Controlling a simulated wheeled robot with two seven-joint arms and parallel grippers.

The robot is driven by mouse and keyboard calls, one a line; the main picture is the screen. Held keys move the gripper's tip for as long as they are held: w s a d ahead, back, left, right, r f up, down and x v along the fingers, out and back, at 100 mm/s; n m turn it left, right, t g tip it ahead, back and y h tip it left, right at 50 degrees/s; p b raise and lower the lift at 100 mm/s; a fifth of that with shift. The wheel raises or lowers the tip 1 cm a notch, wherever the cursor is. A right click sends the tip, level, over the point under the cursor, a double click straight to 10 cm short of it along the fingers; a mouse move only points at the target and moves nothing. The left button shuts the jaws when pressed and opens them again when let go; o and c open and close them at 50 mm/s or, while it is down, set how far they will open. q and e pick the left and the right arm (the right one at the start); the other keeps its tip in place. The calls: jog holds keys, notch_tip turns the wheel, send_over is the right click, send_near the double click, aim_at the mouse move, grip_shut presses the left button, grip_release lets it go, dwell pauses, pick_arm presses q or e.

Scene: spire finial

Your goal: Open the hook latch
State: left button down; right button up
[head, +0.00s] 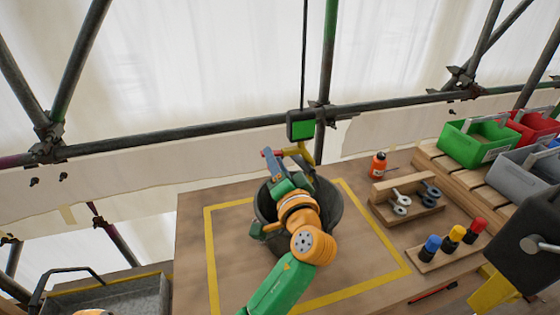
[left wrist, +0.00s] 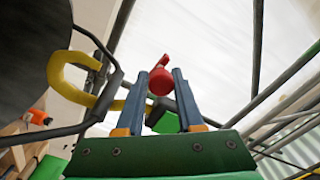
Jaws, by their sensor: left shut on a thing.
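The yellow hook (head: 305,150) hangs under a black and green block (head: 301,125) on a thin cable. In the left wrist view the hook (left wrist: 58,78) curves at the left, with the bucket's dark handle (left wrist: 112,72) by it. The red latch (left wrist: 160,78) lies between the blue fingers of my left gripper (left wrist: 160,82), which is shut on it; a little red also shows at the fingertips (head: 271,159) in the head view. The grey bucket (head: 334,212) stands below, partly hidden by my left arm. My right gripper is not in view.
The wooden table (head: 190,240) has a yellow outline around the bucket. At right are an orange bottle (head: 378,165), a wooden holder with shackles (head: 405,200), coloured pegs (head: 455,235) and bins (head: 475,142). Scaffold pipes (head: 180,134) run behind.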

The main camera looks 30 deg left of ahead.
pick_arm(q)
jog(key=shift+a, duration=0.2)
jog(key=c, duration=0.8)
grip_release()
jog(key=shift+s+r, duration=0.1)
jog(key=shift+c, duration=0.2)
jog(key=shift+o, duration=1.1)
jog(key=shift+s+a, duration=0.1)
